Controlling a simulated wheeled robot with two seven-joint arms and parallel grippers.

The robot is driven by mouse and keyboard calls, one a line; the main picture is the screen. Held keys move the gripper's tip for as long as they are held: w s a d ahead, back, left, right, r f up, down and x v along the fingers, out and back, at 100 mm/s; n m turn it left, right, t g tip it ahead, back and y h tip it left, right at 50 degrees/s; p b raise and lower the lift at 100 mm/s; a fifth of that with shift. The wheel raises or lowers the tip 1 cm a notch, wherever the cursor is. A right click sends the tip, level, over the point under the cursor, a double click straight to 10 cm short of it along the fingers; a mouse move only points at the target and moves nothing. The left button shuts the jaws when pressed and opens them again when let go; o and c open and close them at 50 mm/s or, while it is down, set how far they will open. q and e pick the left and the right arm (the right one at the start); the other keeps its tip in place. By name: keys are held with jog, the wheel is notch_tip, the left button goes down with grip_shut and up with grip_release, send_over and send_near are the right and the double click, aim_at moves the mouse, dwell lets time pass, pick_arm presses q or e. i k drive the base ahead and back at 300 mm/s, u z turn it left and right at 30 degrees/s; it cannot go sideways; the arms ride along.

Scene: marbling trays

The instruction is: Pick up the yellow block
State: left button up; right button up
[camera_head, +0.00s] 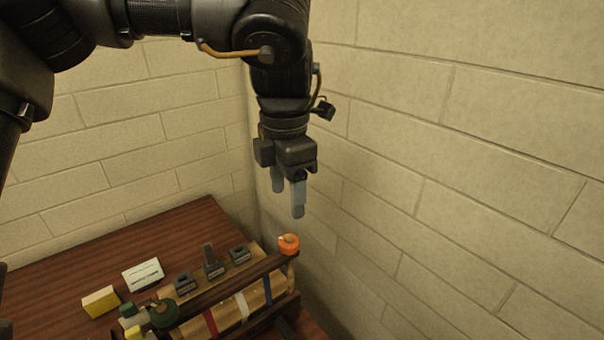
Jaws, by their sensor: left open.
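The yellow block (100,302) lies on the brown wooden table (60,270) at the lower left, with nothing on top of it. My left gripper (288,198) hangs from above, pointing down, well to the right of the block and higher than the table. Its two pale fingertips are apart with nothing between them. My right gripper does not show.
A white box (143,275) lies behind and right of the yellow block. A wooden rack (229,313) with coloured strips, dark tools, a green round item (164,313) and an orange ring (289,243) stands to the right. Brick walls close off the back and right.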

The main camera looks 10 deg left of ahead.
aim_at(104, 299)
jog(key=k, duration=1.5)
